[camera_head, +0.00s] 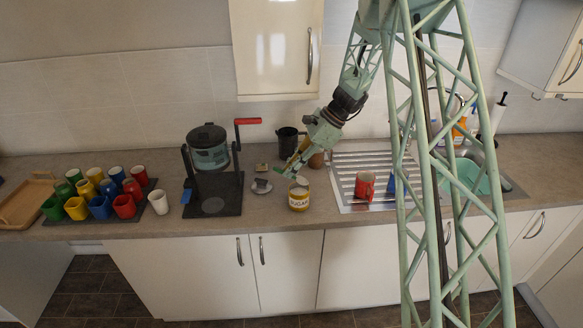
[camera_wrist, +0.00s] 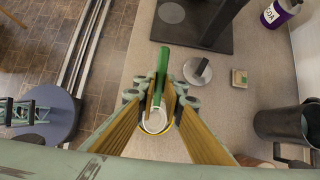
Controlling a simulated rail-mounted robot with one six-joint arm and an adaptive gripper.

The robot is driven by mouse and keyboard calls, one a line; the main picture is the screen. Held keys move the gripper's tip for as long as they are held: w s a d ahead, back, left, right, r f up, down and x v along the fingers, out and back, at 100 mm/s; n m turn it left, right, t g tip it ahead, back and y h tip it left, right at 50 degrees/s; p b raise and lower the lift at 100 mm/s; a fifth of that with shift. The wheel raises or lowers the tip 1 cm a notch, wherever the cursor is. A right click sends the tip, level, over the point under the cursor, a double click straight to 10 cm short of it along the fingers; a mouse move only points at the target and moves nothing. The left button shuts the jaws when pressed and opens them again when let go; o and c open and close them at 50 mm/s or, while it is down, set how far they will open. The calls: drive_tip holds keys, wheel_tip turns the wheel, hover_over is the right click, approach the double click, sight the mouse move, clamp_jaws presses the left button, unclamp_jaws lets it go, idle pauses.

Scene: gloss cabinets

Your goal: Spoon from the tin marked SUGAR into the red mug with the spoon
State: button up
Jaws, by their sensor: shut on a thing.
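My gripper (camera_head: 288,172) is tilted down just above the open tin marked SUGAR (camera_head: 299,202), which has a yellow body and stands at the counter's front. In the wrist view my gripper (camera_wrist: 157,103) is shut on the spoon (camera_wrist: 163,65), whose green handle runs between the jaws. A pale round opening with a yellow rim shows below the handle, apparently the tin (camera_wrist: 170,127). I cannot tell whether the spoon's bowl is inside it or holds sugar. A red mug (camera_head: 364,186) stands on the draining board, right of the tin. More red mugs are on the dark mat at left.
A hand-cranked drum (camera_head: 208,155) on a dark base stands left of the tin. The draining board (camera_head: 345,162) is right. My lattice column blocks part of the sink.

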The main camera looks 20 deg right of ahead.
sight(281, 170)
drive_tip(key=shift+w+a+r+g+h+p, duration=0.15)
drive_tip(key=shift+a+h+p, duration=0.35)
drive_tip(key=shift+p, duration=1)
drive_tip(key=shift+a+f+g+h+p, duration=0.1)
drive_tip(key=shift+a+h+p, duration=0.15)
drive_tip(key=shift+h+p, duration=0.85)
drive_tip(key=shift+w+a+r+g+h+p, duration=0.1)
drive_tip(key=shift+a+g+h+p, duration=0.2)
drive_tip(key=shift+p, duration=1.6)
drive_tip(key=shift+a, duration=0.2)
drive_tip(key=shift+a, duration=0.1)
drive_tip(key=shift+h, duration=0.4)
drive_tip(key=shift+w+a, duration=0.1)
drive_tip(key=shift+f+b, duration=0.2)
drive_tip(key=shift+b, duration=0.1)
